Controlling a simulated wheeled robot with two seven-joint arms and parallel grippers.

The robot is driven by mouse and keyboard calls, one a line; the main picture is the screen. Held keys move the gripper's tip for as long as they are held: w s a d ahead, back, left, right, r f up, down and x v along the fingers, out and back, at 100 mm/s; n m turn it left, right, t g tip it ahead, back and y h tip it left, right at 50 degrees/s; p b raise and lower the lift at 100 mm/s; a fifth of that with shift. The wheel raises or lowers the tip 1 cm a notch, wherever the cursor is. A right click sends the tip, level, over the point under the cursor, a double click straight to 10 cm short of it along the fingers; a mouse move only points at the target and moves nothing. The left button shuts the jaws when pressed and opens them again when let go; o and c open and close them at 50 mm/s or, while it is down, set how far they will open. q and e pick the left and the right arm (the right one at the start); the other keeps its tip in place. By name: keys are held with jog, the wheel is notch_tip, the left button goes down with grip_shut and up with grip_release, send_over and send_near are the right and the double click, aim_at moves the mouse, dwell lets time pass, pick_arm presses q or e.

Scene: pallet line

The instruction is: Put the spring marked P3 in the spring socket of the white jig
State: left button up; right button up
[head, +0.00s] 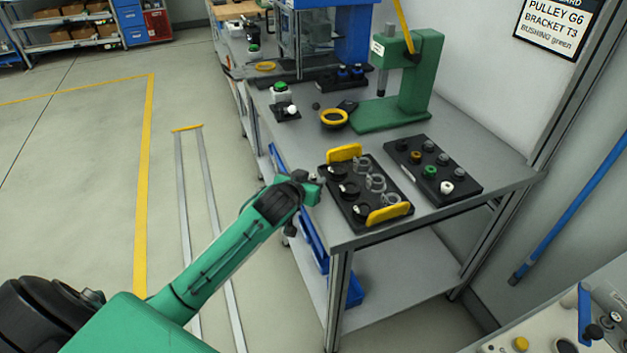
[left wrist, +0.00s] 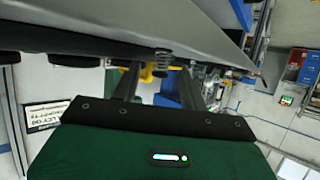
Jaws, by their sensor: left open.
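A black tray (head: 347,213) with two yellow handles sits at the near front corner of the table. It holds several pale coil springs (head: 375,183) in a row, next to several dark round parts (head: 348,190). I cannot read any P3 mark on the springs. My left gripper (head: 314,184) is at the tray's left edge, over the table's front edge, open and apart from the springs in the head view. In the left wrist view, one spring (left wrist: 162,62) shows beyond and between the open fingers (left wrist: 160,88). I cannot make out the white jig. My right gripper is out of view.
A green press (head: 405,95) stands behind. A yellow ring part (head: 334,118) lies near it. Bare table (head: 300,140) lies left of the trays.

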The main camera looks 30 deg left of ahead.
pick_arm(q)
jog(key=shift+c, duration=0.2)
grip_shut()
jog(key=shift+r, duration=0.15)
notch_tip(320, 180, up, 20)
jog(key=shift+p, duration=0.4)
